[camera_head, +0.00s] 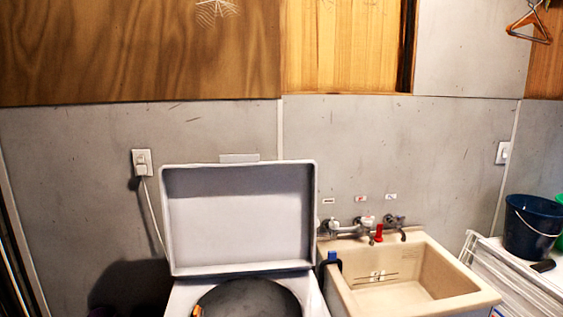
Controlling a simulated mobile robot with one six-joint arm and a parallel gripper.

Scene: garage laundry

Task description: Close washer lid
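The washer lid (238,218) stands raised and open, nearly upright, at the back of the washer. Its grey recessed inner side faces me. The washer's white top (183,295) shows below it, with a dark round opening (248,300) cut off by the bottom edge of the picture. A small orange and green mark shows at the left rim of the opening. The washer's front and lower body are out of view. My gripper is not in view.
A beige sink (430,270) with taps (365,226) stands right of the washer, and a blue-capped dark item (332,262) sits between them. A dark blue bucket (531,232) stands on a white rack at far right. A cord hangs from a wall outlet (142,162) at left.

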